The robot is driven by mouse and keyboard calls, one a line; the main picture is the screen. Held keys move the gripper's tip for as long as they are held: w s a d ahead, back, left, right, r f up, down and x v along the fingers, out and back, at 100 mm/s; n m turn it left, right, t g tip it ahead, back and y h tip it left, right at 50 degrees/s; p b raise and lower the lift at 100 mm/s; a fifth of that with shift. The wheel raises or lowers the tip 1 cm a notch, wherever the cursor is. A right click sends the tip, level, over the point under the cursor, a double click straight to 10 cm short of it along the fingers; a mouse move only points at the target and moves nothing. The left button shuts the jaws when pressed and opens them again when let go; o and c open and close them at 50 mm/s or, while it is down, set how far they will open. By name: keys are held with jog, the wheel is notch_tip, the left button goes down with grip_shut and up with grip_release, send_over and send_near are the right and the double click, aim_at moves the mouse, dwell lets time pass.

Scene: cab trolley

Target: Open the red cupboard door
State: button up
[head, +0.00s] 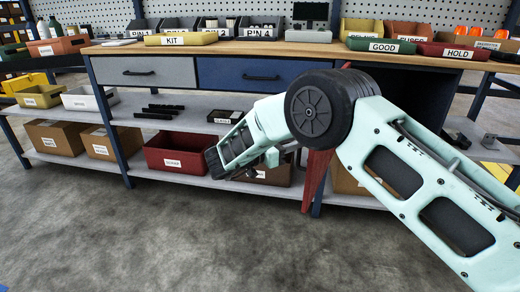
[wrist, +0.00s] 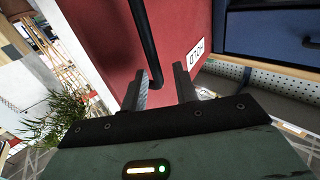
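The red cupboard door (head: 317,178) stands swung out from the bench in the head view, seen nearly edge-on and partly hidden behind my arm. The dark cupboard interior (head: 425,85) shows to its right. In the wrist view the door's red face (wrist: 100,40) carries a long black bar handle (wrist: 146,40) and a white label. My gripper (wrist: 160,78) is open, with one finger on each side of the handle's lower end in the picture. Gaps show on both sides; I cannot tell the depth. The fingertips are not clear in the head view.
A grey drawer (head: 150,71) and a blue drawer (head: 250,75) are left of the door. The wooden worktop (head: 270,48) holds labelled bins. A red bin (head: 178,154) and cardboard boxes stand on the lower shelf (head: 140,172). The concrete floor (head: 150,240) in front is clear.

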jog(key=p+v, duration=0.1)
jog(key=v, duration=1.3)
jog(key=shift+a+p, duration=0.25)
jog(key=shift+p, duration=0.05)
